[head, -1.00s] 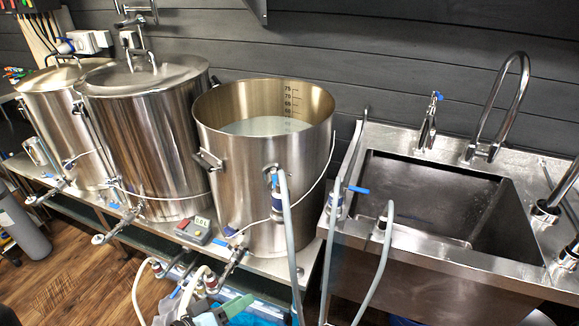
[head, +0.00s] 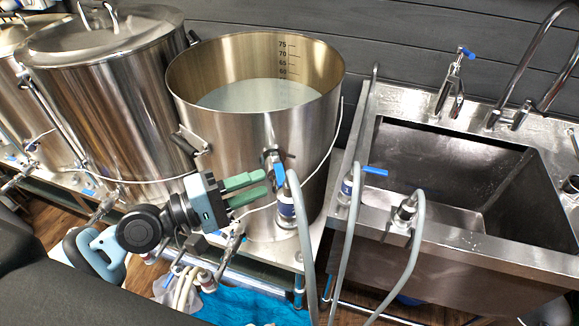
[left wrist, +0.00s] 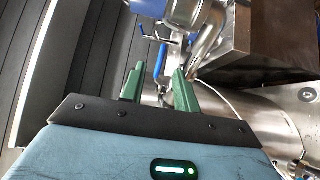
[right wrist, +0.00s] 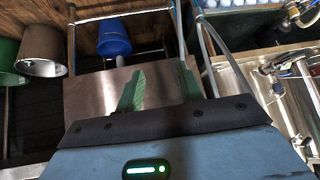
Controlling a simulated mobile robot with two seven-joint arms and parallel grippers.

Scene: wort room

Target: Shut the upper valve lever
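The upper valve (head: 271,156) is on the side of the open steel pot (head: 235,135). Its blue lever (head: 280,175) hangs down at a slant beside the grey hose. My left gripper (head: 264,183) is open, its green fingers pointing right, with the tips close to this lever. In the left wrist view, a blue lever (left wrist: 160,60) shows in line with the gap between the open fingers (left wrist: 157,75); I cannot tell whether they touch it. My right gripper (right wrist: 158,75) is open and empty in the right wrist view, and out of the head view.
Grey hoses (head: 305,245) rise just right of the lever. The steel sink (head: 450,185), with another blue-levered valve (head: 349,178), stands at the right. Lidded steel kettles (head: 110,100) stand left. A blue cloth (head: 250,305) lies below. A blue bucket (right wrist: 114,38) shows in the right wrist view.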

